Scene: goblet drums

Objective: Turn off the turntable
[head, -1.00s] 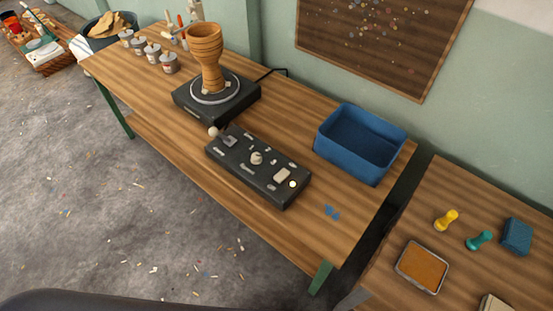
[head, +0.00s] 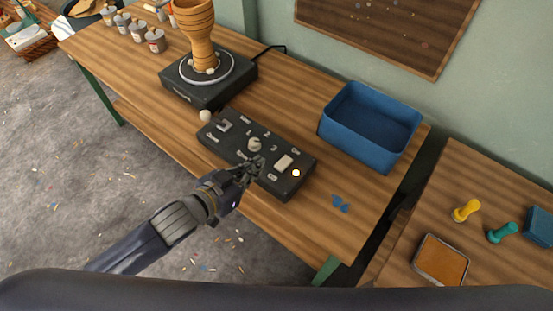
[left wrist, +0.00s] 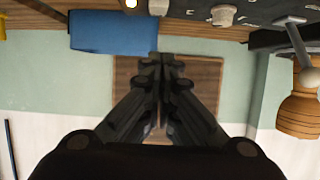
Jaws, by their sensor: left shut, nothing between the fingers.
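The turntable (head: 190,90) is a black box with a round plate, and a wooden goblet-shaped piece (head: 202,40) stands upright on it. My left gripper (head: 257,166) is shut and empty over the box's front edge, close to the knob and switch; contact cannot be told. Its closed fingers (left wrist: 161,62) show in the left wrist view. My right gripper is out of view.
Several cans (head: 137,30) stand at the back left. A second table at right holds a yellow tool (head: 466,210), a teal tool (head: 502,232) and an orange-filled tray (head: 440,260).

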